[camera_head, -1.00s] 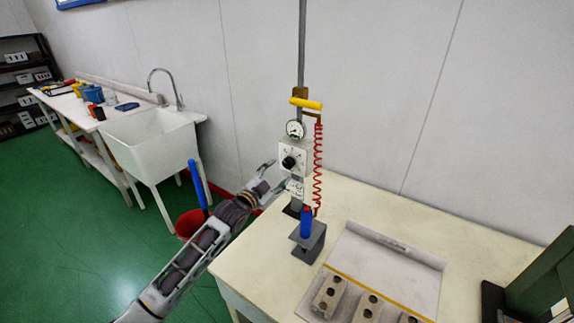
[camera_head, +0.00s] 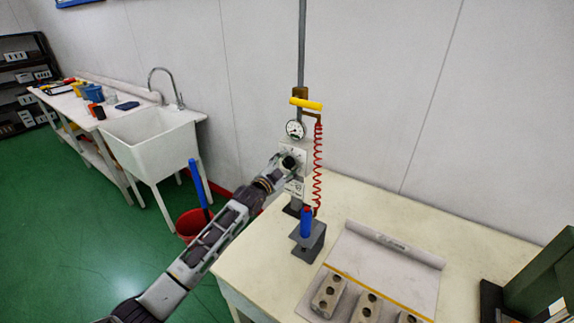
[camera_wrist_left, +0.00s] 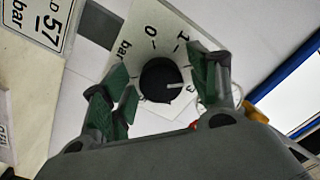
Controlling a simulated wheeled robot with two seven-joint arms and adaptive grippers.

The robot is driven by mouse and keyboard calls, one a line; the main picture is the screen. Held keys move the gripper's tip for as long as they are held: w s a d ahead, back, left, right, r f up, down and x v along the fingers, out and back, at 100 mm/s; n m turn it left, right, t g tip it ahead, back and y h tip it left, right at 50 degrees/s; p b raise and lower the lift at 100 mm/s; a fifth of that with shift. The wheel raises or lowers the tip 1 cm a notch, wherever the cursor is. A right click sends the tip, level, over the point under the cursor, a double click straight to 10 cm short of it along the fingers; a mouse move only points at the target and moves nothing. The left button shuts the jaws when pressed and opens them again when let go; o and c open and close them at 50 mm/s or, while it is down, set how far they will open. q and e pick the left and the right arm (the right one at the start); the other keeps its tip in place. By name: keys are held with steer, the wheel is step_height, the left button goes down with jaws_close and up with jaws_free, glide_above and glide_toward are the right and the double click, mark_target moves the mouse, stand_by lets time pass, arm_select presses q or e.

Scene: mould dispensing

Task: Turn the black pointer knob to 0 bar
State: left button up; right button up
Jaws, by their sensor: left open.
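The black pointer knob (camera_wrist_left: 159,80) sits on a white dial plate (camera_wrist_left: 165,22) marked 0, 1, 3 and bar in the left wrist view. Its white pointer line points right, away from the 0, towards the 3 beside the right finger. My left gripper (camera_wrist_left: 162,78) is open, with one green-padded finger on each side of the knob. I cannot tell whether the fingers touch it. In the head view my left gripper (camera_head: 279,168) is at the dial plate and partly covers it. My right gripper is not in view.
A round gauge (camera_head: 295,129) is above the dial. A red coiled hose (camera_head: 318,165) hangs just right of it, down to a blue-handled tool (camera_head: 306,222) in a grey stand. Grey moulds (camera_head: 328,295) lie on the table (camera_head: 260,250). A sink (camera_head: 150,140) is at the left.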

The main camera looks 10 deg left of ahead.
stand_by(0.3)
arm_select(q)
steer(key=c, duration=1)
